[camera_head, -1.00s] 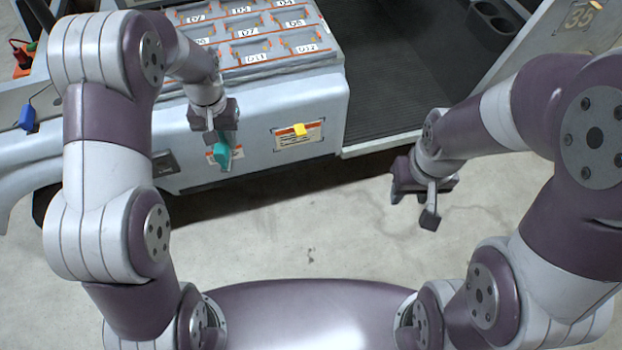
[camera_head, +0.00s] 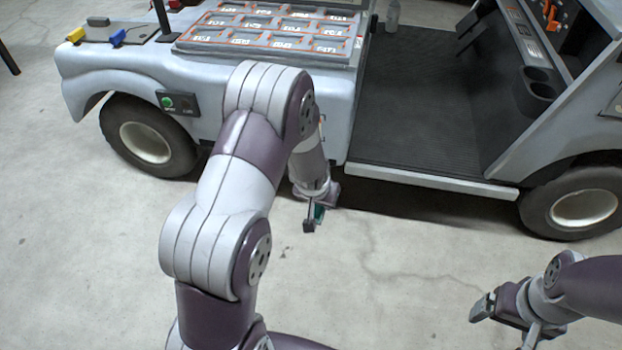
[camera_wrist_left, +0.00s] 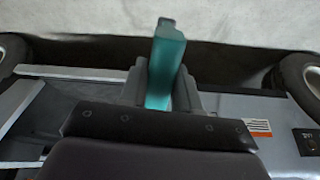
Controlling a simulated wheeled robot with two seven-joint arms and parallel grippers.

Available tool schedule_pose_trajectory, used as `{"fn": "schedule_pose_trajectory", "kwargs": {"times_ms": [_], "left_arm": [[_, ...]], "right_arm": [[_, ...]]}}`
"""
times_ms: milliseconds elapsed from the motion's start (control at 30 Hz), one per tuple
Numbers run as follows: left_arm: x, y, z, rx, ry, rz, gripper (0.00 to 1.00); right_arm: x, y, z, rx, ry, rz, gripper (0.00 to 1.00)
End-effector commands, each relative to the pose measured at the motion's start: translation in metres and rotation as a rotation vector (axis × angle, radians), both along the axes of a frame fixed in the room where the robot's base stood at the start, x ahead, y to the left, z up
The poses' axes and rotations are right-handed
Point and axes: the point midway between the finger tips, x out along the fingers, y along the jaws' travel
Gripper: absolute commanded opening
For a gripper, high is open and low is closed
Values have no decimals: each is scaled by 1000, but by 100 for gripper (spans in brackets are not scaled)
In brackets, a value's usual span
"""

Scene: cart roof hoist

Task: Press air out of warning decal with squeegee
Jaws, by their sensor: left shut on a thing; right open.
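My left gripper (camera_head: 312,214) is shut on the teal squeegee (camera_head: 319,213), in front of and apart from the cart's side, above the floor in the head view. In the left wrist view the squeegee (camera_wrist_left: 165,65) stands out between the fingers. An orange-and-white warning label (camera_wrist_left: 258,128) is on the cart's side, near a dark panel; I cannot tell whether it is the task's decal. In the head view my left arm hides most of that part of the side. My right gripper (camera_head: 500,322) is open and empty over bare floor, at the lower right.
The cart (camera_head: 345,75) spans the top, with a labelled tray (camera_head: 270,42) on it, a dark footwell (camera_head: 430,100) and wheels (camera_head: 148,135) at both ends. A green-button panel (camera_head: 176,102) is by the left wheel. The floor (camera_head: 400,260) in front is clear.

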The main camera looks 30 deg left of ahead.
Motion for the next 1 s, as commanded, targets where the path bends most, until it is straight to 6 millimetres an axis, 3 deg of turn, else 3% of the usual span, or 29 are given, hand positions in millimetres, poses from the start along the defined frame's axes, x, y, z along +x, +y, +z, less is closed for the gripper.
{"fn": "schedule_pose_trajectory", "kwargs": {"times_ms": [133,333,500,600,667,800,1000], "left_arm": [[3,5,-17,4,-39,11,1],[21,27,-85,25,-193,54,1],[51,55,-138,62,-406,99,1],[78,75,-155,97,-583,122,1],[95,86,-148,120,-703,132,1],[119,99,-104,164,-938,134,1],[127,101,-66,198,-1138,128,1]], "right_arm": [[0,0,-11,0,0,0,88],[0,0,-55,0,0,0,88],[0,0,-95,0,0,0,88],[0,0,-119,0,0,0,88],[0,0,-127,0,0,0,88],[0,0,-130,0,0,0,88],[0,0,-128,0,-1,0,88]]}}
